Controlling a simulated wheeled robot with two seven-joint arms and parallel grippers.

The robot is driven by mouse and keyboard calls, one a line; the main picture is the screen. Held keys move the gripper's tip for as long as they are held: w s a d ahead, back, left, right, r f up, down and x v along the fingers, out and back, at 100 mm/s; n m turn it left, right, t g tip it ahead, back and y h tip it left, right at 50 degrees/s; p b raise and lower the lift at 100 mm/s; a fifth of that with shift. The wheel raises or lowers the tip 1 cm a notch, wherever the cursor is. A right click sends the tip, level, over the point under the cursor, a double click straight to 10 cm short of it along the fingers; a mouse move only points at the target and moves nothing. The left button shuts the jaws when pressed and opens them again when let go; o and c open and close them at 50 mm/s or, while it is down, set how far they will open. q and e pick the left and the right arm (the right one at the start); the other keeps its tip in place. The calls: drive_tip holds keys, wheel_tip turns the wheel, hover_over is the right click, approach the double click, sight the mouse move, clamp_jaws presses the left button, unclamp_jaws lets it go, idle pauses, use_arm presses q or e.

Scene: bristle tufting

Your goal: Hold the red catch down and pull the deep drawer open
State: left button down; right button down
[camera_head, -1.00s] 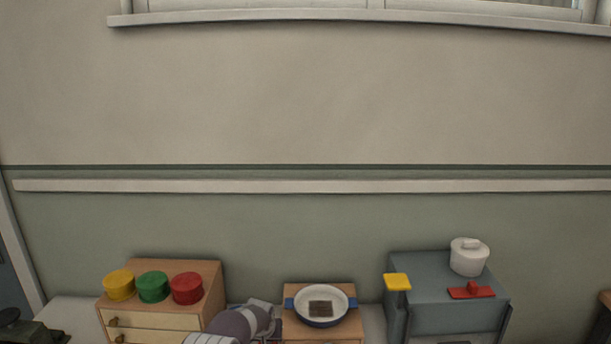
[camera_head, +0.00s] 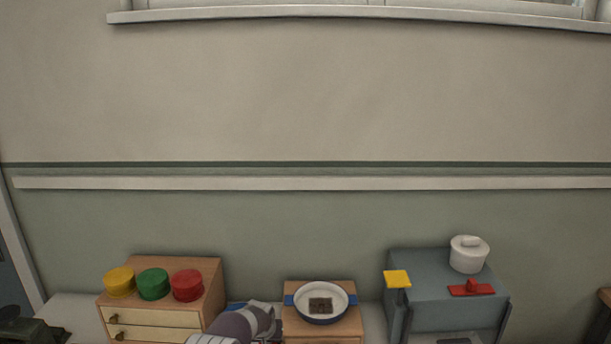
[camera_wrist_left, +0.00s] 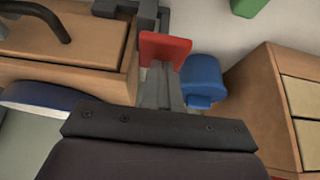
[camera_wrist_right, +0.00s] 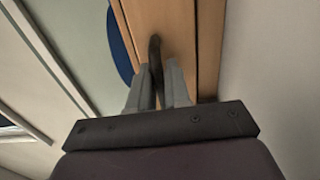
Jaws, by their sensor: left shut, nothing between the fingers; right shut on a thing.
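The red catch (camera_wrist_left: 168,47) shows in the left wrist view, on a dark bracket beside a wooden cabinet (camera_wrist_left: 118,85). My left gripper (camera_wrist_left: 160,72) is shut and empty, its fingertips at the near edge of the catch; I cannot tell how far the catch is pressed. A dark curved drawer handle (camera_wrist_left: 62,22) is on the wooden front to the left. In the right wrist view my right gripper (camera_wrist_right: 153,78) is shut on the dark handle (camera_wrist_right: 155,50) at a wooden front (camera_wrist_right: 180,25). The drawer's opening is not visible.
A blue-rimmed pan (camera_head: 335,298) sits on the middle wooden cabinet (camera_head: 300,328). A blue object (camera_wrist_left: 202,78) is right of the catch. A drawer cabinet with coloured lids (camera_head: 205,270) stands left; a grey cabinet (camera_head: 430,265) with yellow and red parts stands right.

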drive_tip(key=shift+s, duration=2.2)
drive_tip(key=c, duration=0.9)
unclamp_jaws()
drive_tip(key=shift+s, duration=4)
use_arm(q)
wheel_tip(320, 180, up, 9)
